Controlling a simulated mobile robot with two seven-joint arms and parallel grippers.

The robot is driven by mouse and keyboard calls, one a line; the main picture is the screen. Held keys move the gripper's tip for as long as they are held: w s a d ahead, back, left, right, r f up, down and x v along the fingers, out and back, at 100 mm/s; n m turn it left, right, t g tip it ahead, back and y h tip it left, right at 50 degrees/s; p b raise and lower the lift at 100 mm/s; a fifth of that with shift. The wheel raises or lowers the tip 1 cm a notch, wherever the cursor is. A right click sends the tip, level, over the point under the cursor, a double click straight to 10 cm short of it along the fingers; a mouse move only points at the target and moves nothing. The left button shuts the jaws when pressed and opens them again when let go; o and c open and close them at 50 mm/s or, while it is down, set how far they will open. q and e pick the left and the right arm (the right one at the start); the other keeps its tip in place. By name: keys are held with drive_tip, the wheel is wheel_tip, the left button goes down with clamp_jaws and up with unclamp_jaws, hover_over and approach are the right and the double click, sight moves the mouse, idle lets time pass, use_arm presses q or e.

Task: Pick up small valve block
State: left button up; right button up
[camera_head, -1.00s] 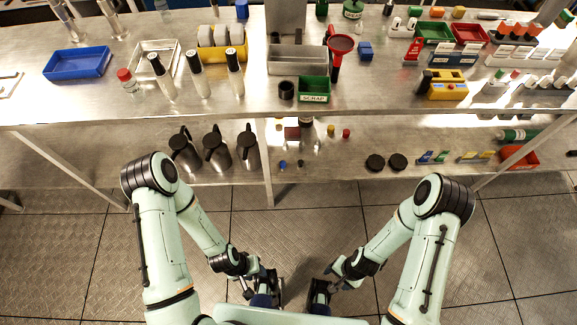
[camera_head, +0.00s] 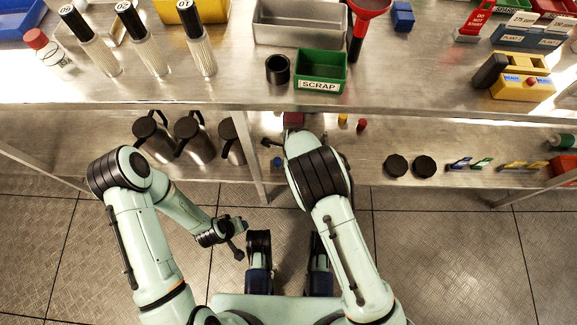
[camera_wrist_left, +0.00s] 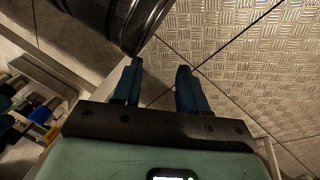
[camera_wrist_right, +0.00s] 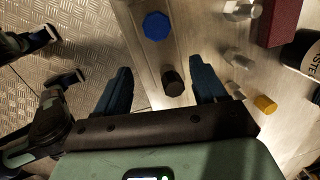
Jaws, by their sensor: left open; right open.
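A dark red block (camera_wrist_right: 281,20), the only block-shaped piece near the right gripper, lies on the lower shelf. It also shows in the head view (camera_head: 293,119), partly behind my right arm; I cannot tell for certain that it is the valve block. My right gripper (camera_wrist_right: 160,68) is open and empty over the shelf's front edge, with the block off to its upper right. A small black cylinder (camera_wrist_right: 172,82) shows between its fingers, apart from them. My left gripper (camera_wrist_left: 159,68) is open and empty above the floor.
Around the right gripper are a blue knob (camera_wrist_right: 157,26), clear fittings (camera_wrist_right: 238,59), a yellow piece (camera_wrist_right: 265,104) and a black bottle (camera_wrist_right: 304,52). Dark jugs (camera_head: 193,139) stand to the left on the lower shelf. A table leg (camera_head: 250,160) is close to my right arm.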

drive_tip(key=f+b, duration=0.1)
drive_tip(key=f, duration=0.4)
drive_tip(key=w+f+b, duration=0.1)
drive_tip(key=f, duration=0.1)
drive_tip(key=shift+a+f+b, duration=0.2)
drive_tip(key=shift+f+b, duration=0.05)
drive_tip(key=shift+b, duration=0.1)
drive_tip(key=shift+a+f, duration=0.1)
drive_tip(key=shift+f, duration=0.2)
clamp_jaws()
use_arm(q)
drive_tip(key=s+f+g, duration=0.2)
drive_tip(key=s+f, duration=0.3)
drive_tip(key=s, duration=0.1)
drive_tip(key=shift+a, duration=0.45)
use_arm(e)
drive_tip(key=shift+w+r, duration=0.1)
drive_tip(key=shift+r, duration=0.1)
